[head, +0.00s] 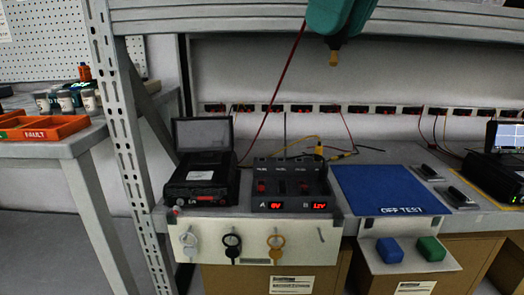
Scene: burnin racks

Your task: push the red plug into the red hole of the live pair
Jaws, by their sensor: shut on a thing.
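My gripper (333,58) hangs at the top centre, below a teal part of my arm, dark with an orange-brown tip. A red lead (272,95) rises to the teal part; the red plug itself is hidden there. The black socket box (320,188) stands on the bench, well below and left of my gripper. Its lit red displays are A (276,205), which seems to read 0V, and B (319,205), which seems to read 12V. Small red parts show above both displays; the holes are too small to make out.
A black instrument (200,185) with a raised lid stands left of the box. A blue OFF TEST mat (388,190) lies to the right. Rings hang on the white front panel (200,255). A rack post (125,120) and orange bins (60,127) are at left. A yellow lead (295,145) lies behind.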

